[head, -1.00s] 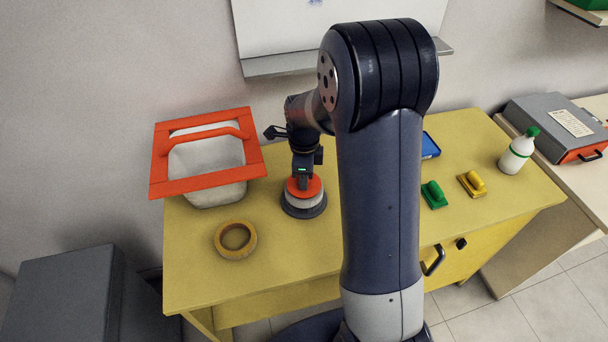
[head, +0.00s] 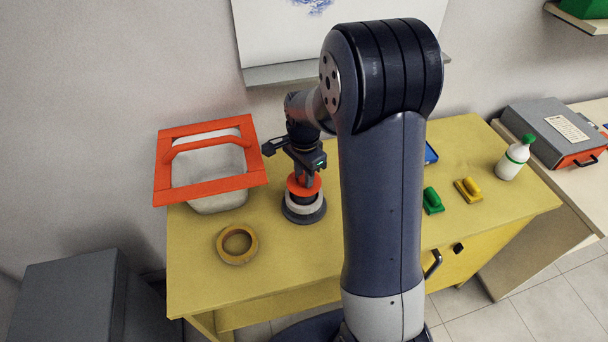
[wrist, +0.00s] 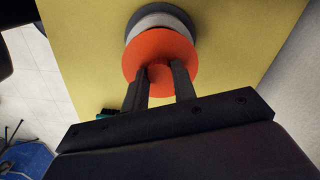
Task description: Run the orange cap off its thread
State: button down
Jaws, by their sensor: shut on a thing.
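The orange cap (head: 304,187) sits at the top of a round holder with a white ring (head: 291,207) and a dark grey base (head: 303,217) on the yellow table. A dark band shows between cap and white ring in the head view. In the wrist view the cap (wrist: 158,50) is a broad orange disc with a small knob. My gripper (head: 304,174) points down onto it. Its two fingers (wrist: 160,76) are shut on the knob. The wrist view does not show whether the cap's underside still touches the thread.
An orange-rimmed white bin (head: 210,192) stands left of the holder, and a yellow tape ring (head: 237,258) lies in front left. A green block (head: 432,200), a yellow block (head: 468,189) and a white bottle (head: 514,160) stand to the right. The front middle of the table is clear.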

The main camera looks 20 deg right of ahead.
jog(key=shift+r+p, duration=0.45)
jog(key=shift+r, duration=0.45)
jog(key=shift+r+p, duration=1.85)
jog(key=shift+r, duration=0.7)
jog(key=shift+f, duration=0.2)
